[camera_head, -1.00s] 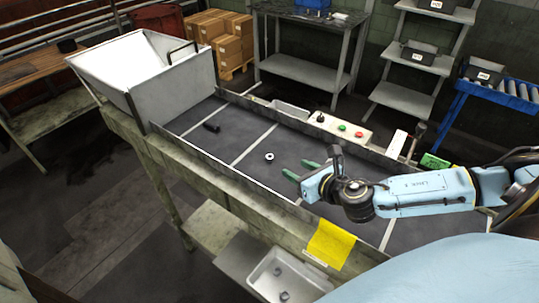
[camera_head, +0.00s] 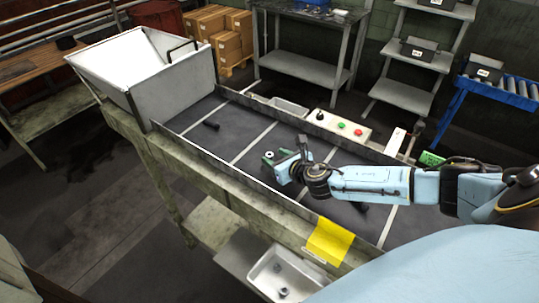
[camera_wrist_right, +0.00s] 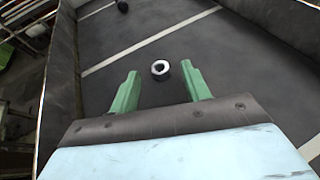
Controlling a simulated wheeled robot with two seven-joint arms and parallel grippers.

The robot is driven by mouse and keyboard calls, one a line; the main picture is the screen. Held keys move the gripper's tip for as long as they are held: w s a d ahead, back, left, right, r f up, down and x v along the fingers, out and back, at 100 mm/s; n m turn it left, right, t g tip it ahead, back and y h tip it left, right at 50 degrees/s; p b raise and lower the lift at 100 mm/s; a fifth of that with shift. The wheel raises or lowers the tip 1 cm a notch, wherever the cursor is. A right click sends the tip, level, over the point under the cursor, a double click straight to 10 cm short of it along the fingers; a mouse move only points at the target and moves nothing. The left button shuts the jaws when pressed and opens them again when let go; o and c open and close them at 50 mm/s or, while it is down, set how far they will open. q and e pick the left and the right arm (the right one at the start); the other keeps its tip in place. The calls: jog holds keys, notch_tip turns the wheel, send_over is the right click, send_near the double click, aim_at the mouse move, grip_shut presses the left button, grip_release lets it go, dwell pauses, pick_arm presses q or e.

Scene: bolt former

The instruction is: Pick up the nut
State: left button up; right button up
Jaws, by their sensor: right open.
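The nut (camera_head: 269,154) is a small pale metal ring lying on the dark conveyor belt (camera_head: 225,155). In the right wrist view the nut (camera_wrist_right: 160,69) sits just beyond the fingertips, roughly centred between them. My right gripper (camera_head: 272,158) has green fingers; they are spread apart with nothing between them. In the right wrist view the open fingers (camera_wrist_right: 160,75) point along the belt toward the nut. My left gripper is not in view.
A dark bolt (camera_head: 212,125) lies farther along the belt, also seen in the wrist view (camera_wrist_right: 122,6). A white hopper (camera_head: 165,80) stands at the belt's far end. Low side rails edge the belt. A button panel (camera_head: 340,126) and a yellow sheet (camera_head: 328,240) flank it.

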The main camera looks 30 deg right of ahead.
jog(key=shift+x, duration=0.9)
jog(key=shift+s+a, duration=0.1)
grip_shut()
jog(key=shift+r, duration=0.1)
